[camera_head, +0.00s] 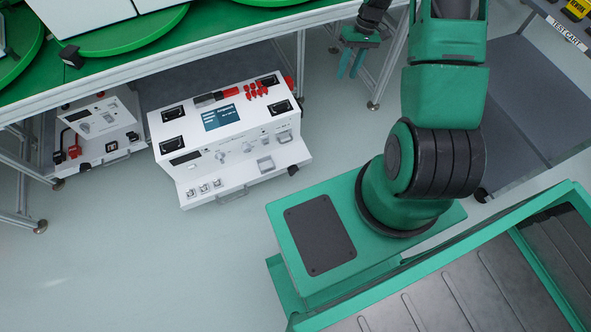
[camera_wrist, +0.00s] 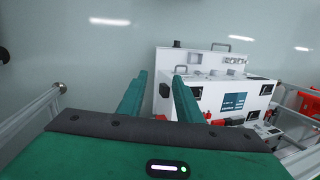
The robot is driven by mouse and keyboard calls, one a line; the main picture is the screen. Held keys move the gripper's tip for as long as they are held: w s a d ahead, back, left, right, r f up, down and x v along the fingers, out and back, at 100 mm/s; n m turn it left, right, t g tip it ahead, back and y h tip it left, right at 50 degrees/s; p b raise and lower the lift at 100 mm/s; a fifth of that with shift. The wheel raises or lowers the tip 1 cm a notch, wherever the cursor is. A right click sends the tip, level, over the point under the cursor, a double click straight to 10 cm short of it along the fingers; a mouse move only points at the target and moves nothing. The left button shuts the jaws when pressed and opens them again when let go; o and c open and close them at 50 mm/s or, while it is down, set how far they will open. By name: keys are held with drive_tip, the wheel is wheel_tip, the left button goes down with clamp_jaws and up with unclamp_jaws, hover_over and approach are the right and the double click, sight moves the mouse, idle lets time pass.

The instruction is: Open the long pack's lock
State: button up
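My gripper (camera_head: 348,74) hangs at the top middle in the head view, beside the front edge of the workbench. Its two green fingers point down and stand apart with nothing between them. They also show in the wrist view (camera_wrist: 159,80), with a clear gap. In the head view, part of a white, flat-topped pack (camera_head: 95,14) rests on a green turntable (camera_head: 128,38) at the top left and is cut off by the frame. I cannot tell whether it is the long pack. No lock can be made out in either view.
A white test unit (camera_head: 225,125) with a screen and red plugs stands low beside the bench (camera_head: 200,53); it also shows in the wrist view (camera_wrist: 215,87). Another white unit (camera_head: 100,128) stands left. A grey cart (camera_head: 535,95) is at the right. Pale floor (camera_head: 100,260) is clear at the lower left.

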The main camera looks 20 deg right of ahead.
wheel_tip(320, 180, down, 12)
drive_tip(key=a+y, duration=0.1)
drive_tip(key=a, duration=0.1)
drive_tip(key=t+y, duration=0.1)
drive_tip(key=y, duration=0.4)
approach(296, 170)
drive_tip(key=shift+n, duration=0.4)
drive_tip(key=x, duration=1)
drive_tip(key=shift+w+f, duration=0.3)
drive_tip(key=shift+f, duration=0.35)
clamp_jaws()
